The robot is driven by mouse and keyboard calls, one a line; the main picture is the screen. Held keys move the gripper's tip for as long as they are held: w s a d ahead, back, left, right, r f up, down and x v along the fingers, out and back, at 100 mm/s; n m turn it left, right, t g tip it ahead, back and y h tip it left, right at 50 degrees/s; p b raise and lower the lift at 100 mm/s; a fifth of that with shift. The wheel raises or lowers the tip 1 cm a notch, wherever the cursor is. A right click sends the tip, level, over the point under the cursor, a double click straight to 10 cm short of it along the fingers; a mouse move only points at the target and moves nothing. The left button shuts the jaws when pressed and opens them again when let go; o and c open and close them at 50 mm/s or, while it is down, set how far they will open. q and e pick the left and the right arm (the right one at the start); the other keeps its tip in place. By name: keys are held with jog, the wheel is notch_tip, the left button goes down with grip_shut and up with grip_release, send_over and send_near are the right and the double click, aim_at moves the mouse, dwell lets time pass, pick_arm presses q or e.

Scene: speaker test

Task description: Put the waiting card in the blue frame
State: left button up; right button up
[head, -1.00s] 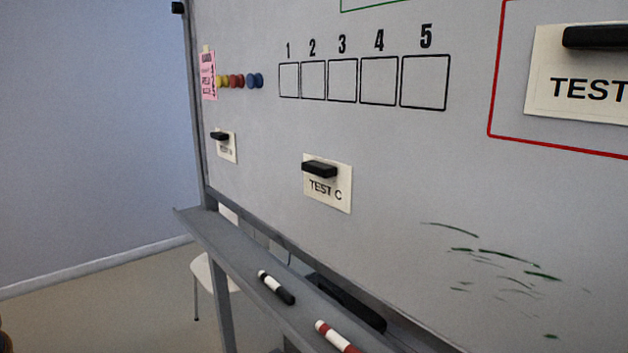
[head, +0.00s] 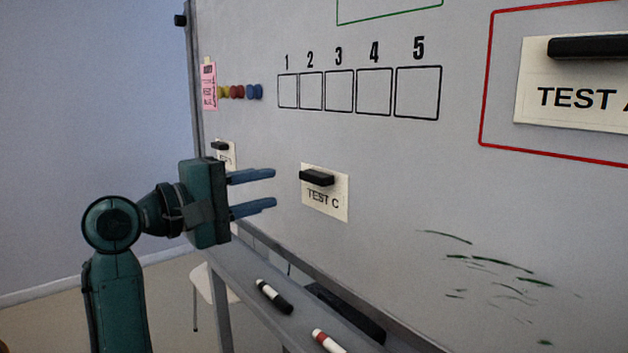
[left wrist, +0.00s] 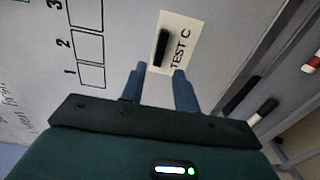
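A cream card marked TEST C (head: 330,205) is on the whiteboard with a black bar handle on it. It also shows in the left wrist view (left wrist: 181,33), just beyond the fingertips. A second small card (head: 226,158) is further left, partly hidden by my left gripper. A card marked TEST A (head: 560,115) is inside a red frame (head: 482,100), cut off at the right. My left gripper (head: 275,188) is open and empty, fingers pointing at TEST C from its left, apart from it. No blue frame shows. My right gripper is not in view.
Numbered boxes (head: 339,91) and part of a green frame (head: 385,18) are above. Coloured magnets (head: 240,91) and a pink note (head: 209,88) are at the upper left. The tray (head: 240,278) below holds a black marker (head: 274,297), a red-capped marker (head: 326,341) and a dark eraser-like object (head: 345,315).

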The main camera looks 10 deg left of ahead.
aim_at(309, 178)
pick_arm(q)
jog(key=b+x, duration=0.1)
jog(key=x, duration=0.4)
jog(key=shift+d+f, duration=0.1)
jog(key=p+x, duration=0.1)
jog(key=x, duration=0.1)
jog(key=shift+w+d+r+p, duration=0.15)
jog(key=shift+w+r+p, duration=0.1)
jog(key=shift+p, duration=0.1)
jog(key=shift+w+d+f, duration=0.15)
jog(key=shift+w, duration=0.1)
grip_shut()
jog(key=shift+p, duration=0.65)
